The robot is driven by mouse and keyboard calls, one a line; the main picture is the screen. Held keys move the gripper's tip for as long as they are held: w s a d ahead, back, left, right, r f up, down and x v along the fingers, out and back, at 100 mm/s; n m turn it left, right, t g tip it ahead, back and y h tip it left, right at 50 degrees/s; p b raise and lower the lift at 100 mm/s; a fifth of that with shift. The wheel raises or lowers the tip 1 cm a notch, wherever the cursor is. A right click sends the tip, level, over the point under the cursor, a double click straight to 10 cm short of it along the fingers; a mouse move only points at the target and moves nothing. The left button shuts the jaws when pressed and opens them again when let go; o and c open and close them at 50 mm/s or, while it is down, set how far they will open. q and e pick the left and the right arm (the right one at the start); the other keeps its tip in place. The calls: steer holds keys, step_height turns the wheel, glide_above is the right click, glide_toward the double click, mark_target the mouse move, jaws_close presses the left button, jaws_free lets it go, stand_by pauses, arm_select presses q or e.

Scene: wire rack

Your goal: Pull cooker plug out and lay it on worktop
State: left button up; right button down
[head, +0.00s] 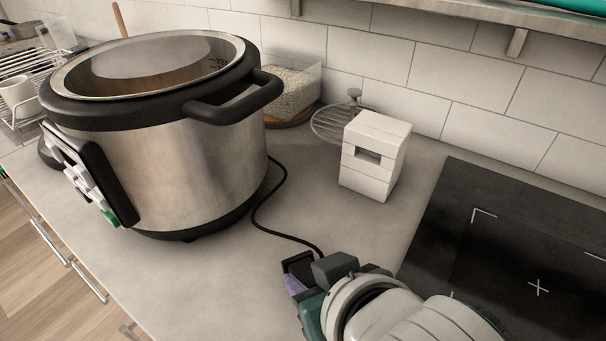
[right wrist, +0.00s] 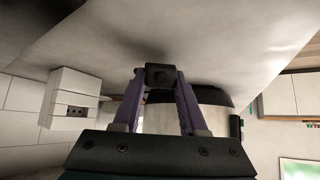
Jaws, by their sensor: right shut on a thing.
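The cooker (head: 190,150) is a large steel pot with a black rim and handles, standing on the worktop (head: 215,285). Its black cord (head: 257,208) runs from its right side to my right gripper. My right gripper (head: 299,270) is shut on the small black plug; in the right wrist view the plug (right wrist: 160,75) sits between the purple fingertips. The plug is apart from the white socket block (head: 374,158), which stands behind; the block's socket holes show in the right wrist view (right wrist: 76,112). Whether the plug touches the worktop, I cannot tell. My left gripper is out of view.
A black hob (head: 500,235) lies at the right. A clear container of pale grains (head: 292,90) and a round wire rack (head: 330,123) stand by the tiled wall. The worktop is clear in front of the socket block and cooker.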

steer(key=shift+c, duration=1.8)
jaws_free()
steer(key=p+v, duration=0.3)
steer(key=v, duration=0.7)
steer(key=s+d+r+m+g+h, duration=0.1)
steer(key=s+d+r+g+h, duration=0.1)
steer(key=s+d, duration=0.4)
steer(key=s+d+r+m+g+h, duration=0.1)
steer(key=s+d+r+g, duration=0.2)
steer(key=d, duration=0.5)
step_height(320, 180, up, 35)
steer(key=p, duration=3.7)
steer(key=shift+s+a, duration=0.15)
steer(key=shift+s, duration=0.25)
